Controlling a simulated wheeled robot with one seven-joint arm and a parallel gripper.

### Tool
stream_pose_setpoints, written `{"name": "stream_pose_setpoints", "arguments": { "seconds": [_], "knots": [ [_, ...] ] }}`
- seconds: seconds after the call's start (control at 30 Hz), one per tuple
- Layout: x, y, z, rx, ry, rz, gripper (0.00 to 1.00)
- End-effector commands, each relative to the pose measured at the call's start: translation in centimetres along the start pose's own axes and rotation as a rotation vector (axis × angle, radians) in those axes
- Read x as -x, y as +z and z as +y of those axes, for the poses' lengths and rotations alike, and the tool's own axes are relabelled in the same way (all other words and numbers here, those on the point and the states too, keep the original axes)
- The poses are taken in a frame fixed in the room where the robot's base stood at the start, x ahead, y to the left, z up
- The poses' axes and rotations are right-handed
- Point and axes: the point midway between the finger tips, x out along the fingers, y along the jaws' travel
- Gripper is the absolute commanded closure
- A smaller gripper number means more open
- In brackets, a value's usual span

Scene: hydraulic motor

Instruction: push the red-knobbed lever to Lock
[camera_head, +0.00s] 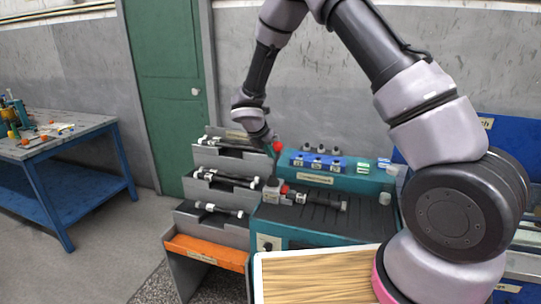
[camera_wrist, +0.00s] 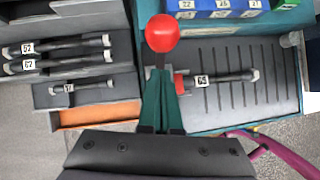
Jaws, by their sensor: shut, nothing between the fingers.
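The lever's red knob (camera_head: 277,146) stands up at the left end of the teal bench unit. Its thin stem runs down to a light base (camera_head: 271,188). In the wrist view the red knob (camera_wrist: 162,33) is just beyond my fingertips, in line with them. My gripper (camera_wrist: 159,72) is shut and empty, its two dark green fingers together. In the head view my gripper (camera_head: 270,146) is beside the knob, on its left; whether they touch I cannot tell. No Lock marking is readable.
A dark shaft with a red end (camera_wrist: 222,78) lies on the ribbed tray (camera_wrist: 225,110) to the right. Stepped grey racks (camera_head: 205,185) with several shafts stand on the left, above an orange bin (camera_head: 207,252). Blue and green small-part bins (camera_head: 318,163) sit behind. A wooden-topped surface (camera_head: 315,275) is in front.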

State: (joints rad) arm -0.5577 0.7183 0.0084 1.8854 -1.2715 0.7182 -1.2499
Motion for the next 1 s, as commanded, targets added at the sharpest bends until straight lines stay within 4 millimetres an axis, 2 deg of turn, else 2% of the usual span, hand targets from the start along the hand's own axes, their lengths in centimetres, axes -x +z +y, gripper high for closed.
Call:
{"name": "stream_pose_setpoints", "arguments": {
  "seconds": [0.07, 0.3, 0.5, 0.7, 1.0],
  "knots": [
    [1.4, -0.6, 0.2, 0.001, 0.005, 0.001, 1.00],
    [7.0, 0.4, 0.4, 0.000, 0.007, 0.002, 1.00],
    [10.1, 1.1, 0.5, 0.001, 0.005, 0.003, 1.00],
    [11.2, 1.2, 0.5, 0.002, 0.004, 0.005, 1.00],
    [11.2, 1.2, 0.5, 0.002, 0.004, 0.005, 1.00]
  ]
}}
